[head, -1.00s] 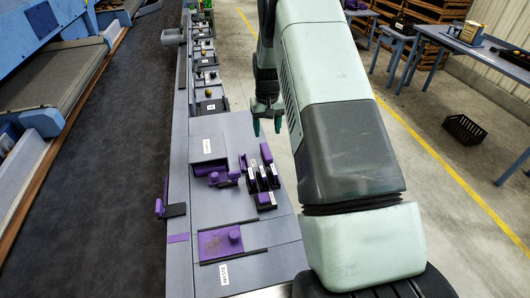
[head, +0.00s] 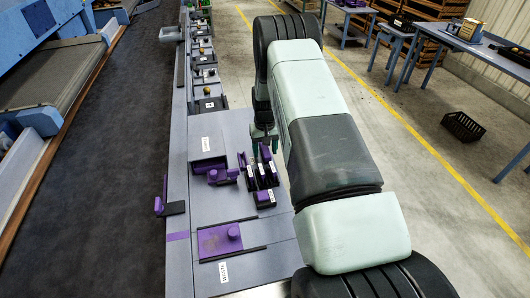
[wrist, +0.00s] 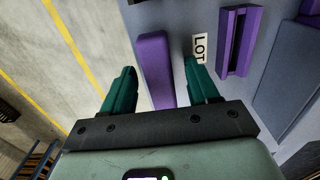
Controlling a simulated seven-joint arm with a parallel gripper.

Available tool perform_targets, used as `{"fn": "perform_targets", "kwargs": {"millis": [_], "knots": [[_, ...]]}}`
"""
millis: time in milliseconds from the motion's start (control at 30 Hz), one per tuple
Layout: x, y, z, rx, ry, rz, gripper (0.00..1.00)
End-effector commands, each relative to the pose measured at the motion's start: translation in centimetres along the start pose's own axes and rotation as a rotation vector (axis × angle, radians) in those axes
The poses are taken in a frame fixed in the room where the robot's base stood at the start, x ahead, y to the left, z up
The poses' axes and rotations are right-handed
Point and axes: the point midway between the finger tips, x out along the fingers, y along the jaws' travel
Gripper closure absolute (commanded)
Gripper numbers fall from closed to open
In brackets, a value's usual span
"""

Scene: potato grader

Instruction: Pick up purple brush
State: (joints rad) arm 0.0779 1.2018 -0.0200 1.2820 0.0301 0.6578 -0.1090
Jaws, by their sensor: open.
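In the wrist view, a long purple block (wrist: 154,62), which looks like the purple brush, lies between my gripper's green fingertips (wrist: 160,68). Its near end runs down toward the palm, and I cannot tell whether either finger touches it. The fingers are spread apart. In the head view, my gripper (head: 264,143) points down at the far end of a group of black and purple pieces (head: 262,178). A purple top (head: 265,153) shows just under the fingertips. The arm partly covers this area.
A purple channel-shaped piece (wrist: 238,40) and a LOT label (wrist: 199,48) are right of the fingers.

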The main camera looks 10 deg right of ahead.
Motion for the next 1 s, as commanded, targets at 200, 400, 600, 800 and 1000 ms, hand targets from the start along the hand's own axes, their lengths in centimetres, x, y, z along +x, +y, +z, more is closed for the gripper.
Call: {"fn": "perform_targets", "kwargs": {"millis": [200, 400, 600, 800, 1000], "knots": [[-0.04, 0.0, 0.0, 0.0, 0.0, 0.0, 0.4], [0.13, -0.01, 0.01, 0.0, 0.0, 0.0, 0.4], [0.4, -0.01, 0.0, 0.0, 0.0, 0.0, 0.4], [0.45, -0.01, 0.0, 0.0, 0.0, 0.0, 0.4], [0.44, -0.01, 0.0, 0.0, 0.0, 0.0, 0.57]]}}
